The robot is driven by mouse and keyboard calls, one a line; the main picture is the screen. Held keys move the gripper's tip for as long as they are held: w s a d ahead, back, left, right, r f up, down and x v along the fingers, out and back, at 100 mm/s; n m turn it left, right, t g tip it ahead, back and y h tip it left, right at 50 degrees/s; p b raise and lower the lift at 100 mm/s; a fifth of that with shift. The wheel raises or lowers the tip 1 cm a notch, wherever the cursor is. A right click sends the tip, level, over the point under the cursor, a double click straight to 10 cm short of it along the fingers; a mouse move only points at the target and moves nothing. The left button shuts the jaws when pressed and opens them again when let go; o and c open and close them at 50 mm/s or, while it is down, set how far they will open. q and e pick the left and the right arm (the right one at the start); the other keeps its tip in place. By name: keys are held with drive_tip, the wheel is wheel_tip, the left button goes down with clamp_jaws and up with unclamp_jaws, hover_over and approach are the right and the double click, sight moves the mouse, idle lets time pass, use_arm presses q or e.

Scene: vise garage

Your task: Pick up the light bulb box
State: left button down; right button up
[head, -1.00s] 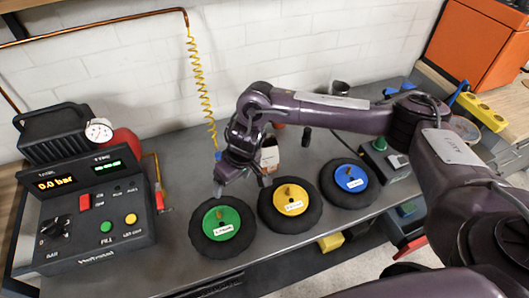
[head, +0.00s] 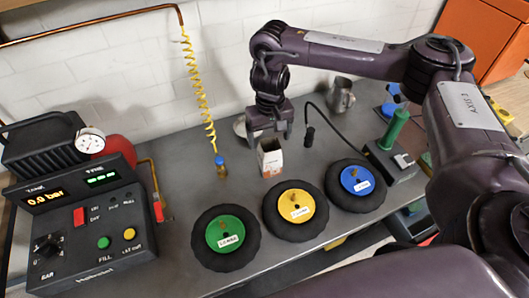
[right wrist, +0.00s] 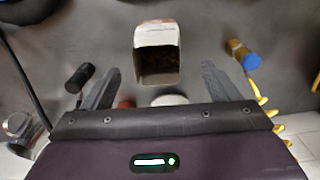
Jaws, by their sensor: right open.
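The light bulb box (head: 270,160) is a small white and orange carton standing on the grey bench behind the wheels. In the right wrist view the box (right wrist: 157,36) shows a dark, open-looking end between the finger lines, a little beyond the tips. My right gripper (head: 267,141) points down just above and behind the box. Its two fingers are spread and empty, as the right wrist view also shows (right wrist: 160,70). I see no contact with the box. My left gripper is out of view.
Three black wheels with green (head: 225,235), yellow (head: 296,206) and blue (head: 357,180) hubs line the bench front. An inflator console (head: 85,220) stands left. A yellow coiled hose (head: 200,85) hangs left of the box. A metal mug (head: 341,96) stands at the back.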

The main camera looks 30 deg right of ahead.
sight(270, 158)
wheel_tip(270, 158, down, 7)
drive_tip(key=shift+s+d+r+b, duration=0.1)
drive_tip(key=shift+s+r+b, duration=0.1)
drive_tip(key=shift+b, duration=0.9)
drive_tip(key=shift+w+f, duration=0.1)
drive_tip(key=shift+f, duration=0.4)
drive_tip(key=shift+c, duration=0.5)
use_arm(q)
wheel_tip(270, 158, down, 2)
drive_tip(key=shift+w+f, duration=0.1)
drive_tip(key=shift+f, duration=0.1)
use_arm(e)
drive_tip(key=c, duration=1)
